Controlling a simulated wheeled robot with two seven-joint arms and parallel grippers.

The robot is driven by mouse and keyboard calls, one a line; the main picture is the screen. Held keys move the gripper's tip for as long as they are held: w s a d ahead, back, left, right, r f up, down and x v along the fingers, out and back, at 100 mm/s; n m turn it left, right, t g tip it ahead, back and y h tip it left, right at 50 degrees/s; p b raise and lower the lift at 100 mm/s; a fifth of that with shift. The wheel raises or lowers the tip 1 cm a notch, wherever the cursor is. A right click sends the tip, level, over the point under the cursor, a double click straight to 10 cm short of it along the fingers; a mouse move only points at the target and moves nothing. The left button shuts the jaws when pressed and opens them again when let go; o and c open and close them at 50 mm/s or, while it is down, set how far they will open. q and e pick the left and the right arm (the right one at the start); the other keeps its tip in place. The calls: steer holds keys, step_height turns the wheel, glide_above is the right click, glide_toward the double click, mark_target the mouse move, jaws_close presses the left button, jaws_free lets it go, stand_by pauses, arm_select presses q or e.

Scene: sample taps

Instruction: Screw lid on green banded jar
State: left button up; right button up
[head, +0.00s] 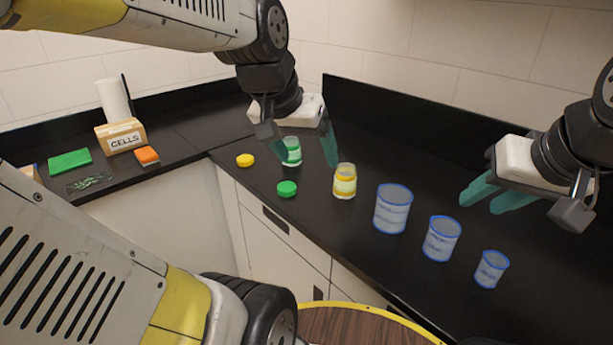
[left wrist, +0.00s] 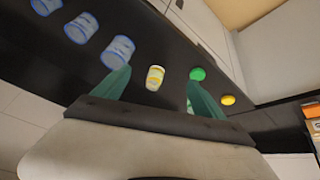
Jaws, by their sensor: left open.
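The green banded jar (head: 292,155) stands upright on the black counter with no lid on it. Its green lid (head: 287,188) lies flat on the counter in front of it, and also shows in the left wrist view (left wrist: 197,74). My left gripper (head: 304,150) is open and empty, its fingers pointing down around or just above the green banded jar; one finger partly covers the jar. In the left wrist view the jar is mostly hidden behind the right-hand finger. My right gripper (head: 480,203) is open and empty above the right part of the counter.
A yellow banded jar (head: 345,182) stands close to the right, and a yellow lid (head: 245,160) lies to the left. Three blue-rimmed containers (head: 393,209) stand further right. A CELLS box (head: 121,138), an orange block (head: 146,156) and a green slab (head: 70,160) are at the left.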

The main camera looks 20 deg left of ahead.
arm_select(q)
steer(key=w+a+f+g+y, duration=0.1)
steer(key=w+a+f, duration=0.15)
steer(key=w, duration=0.35)
steer(key=w+a+f+g, duration=0.1)
steer(key=w+a+f, duration=0.1)
steer(key=w+a, duration=0.3)
steer(key=g, duration=0.2)
glide_above(284, 187)
steer(key=shift+m, duration=0.4)
steer(key=f, duration=1.1)
steer(key=shift+s+f, duration=0.25)
steer(key=shift+w+a+f, duration=0.1)
steer(key=shift+w+f, duration=0.05)
steer(key=shift+f, duration=0.1)
steer(key=shift+w+f, duration=0.15)
steer(key=shift+f, duration=1.15)
